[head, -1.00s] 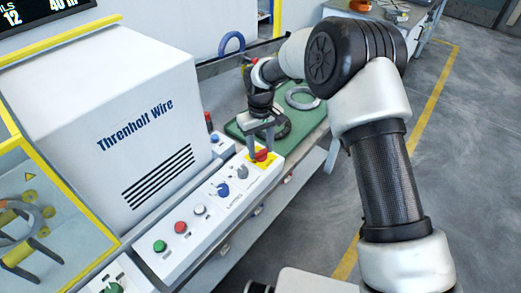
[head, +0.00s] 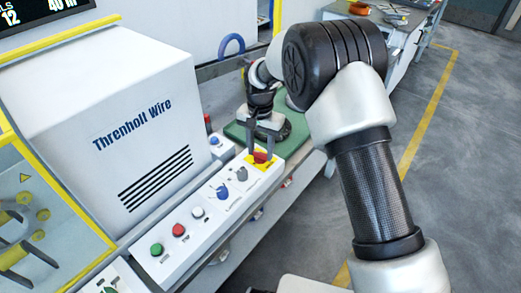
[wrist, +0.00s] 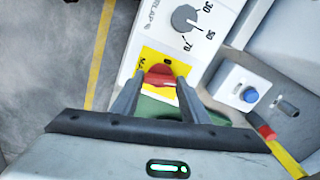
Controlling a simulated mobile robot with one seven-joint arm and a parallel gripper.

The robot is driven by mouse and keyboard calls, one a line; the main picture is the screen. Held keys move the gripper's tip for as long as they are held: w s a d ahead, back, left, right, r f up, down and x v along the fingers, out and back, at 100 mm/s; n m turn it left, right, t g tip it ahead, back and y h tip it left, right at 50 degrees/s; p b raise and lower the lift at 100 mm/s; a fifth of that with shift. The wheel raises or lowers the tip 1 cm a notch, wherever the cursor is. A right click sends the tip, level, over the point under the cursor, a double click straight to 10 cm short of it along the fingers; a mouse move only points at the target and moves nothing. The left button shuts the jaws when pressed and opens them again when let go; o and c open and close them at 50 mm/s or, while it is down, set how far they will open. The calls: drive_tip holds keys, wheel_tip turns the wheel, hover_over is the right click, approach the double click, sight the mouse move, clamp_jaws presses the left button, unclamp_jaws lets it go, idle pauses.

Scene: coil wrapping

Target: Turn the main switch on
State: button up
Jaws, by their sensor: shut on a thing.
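The main switch is a red rotary handle (head: 261,157) on a yellow plate (head: 252,167) at the far end of the white control panel. In the wrist view the red handle (wrist: 160,75) sits between my two fingertips, on the yellow plate (wrist: 152,59) with a "0" mark and partly hidden lettering. My gripper (head: 261,150) points down from above and is shut on the handle, one finger on each side. It also shows in the wrist view (wrist: 158,88). The fingers hide part of the plate, and I cannot tell which mark the handle points to.
The panel carries a grey dial (wrist: 186,18), a blue knob (head: 222,190), and white, red (head: 178,230) and green (head: 156,249) buttons. A blue button box (wrist: 243,91) stands close beside the switch. A green mat (head: 236,131) lies behind my gripper. The white machine housing (head: 110,120) rises at left.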

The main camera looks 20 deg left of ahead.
sight(261, 153)
drive_tip(key=shift+m, duration=1.4)
drive_tip(key=o, duration=1.1)
drive_tip(key=shift+c, duration=0.2)
drive_tip(key=shift+r, duration=0.1)
wheel_tip(261, 153, up, 17)
drive_tip(key=p, duration=0.1)
drive_tip(key=shift+r, duration=0.15)
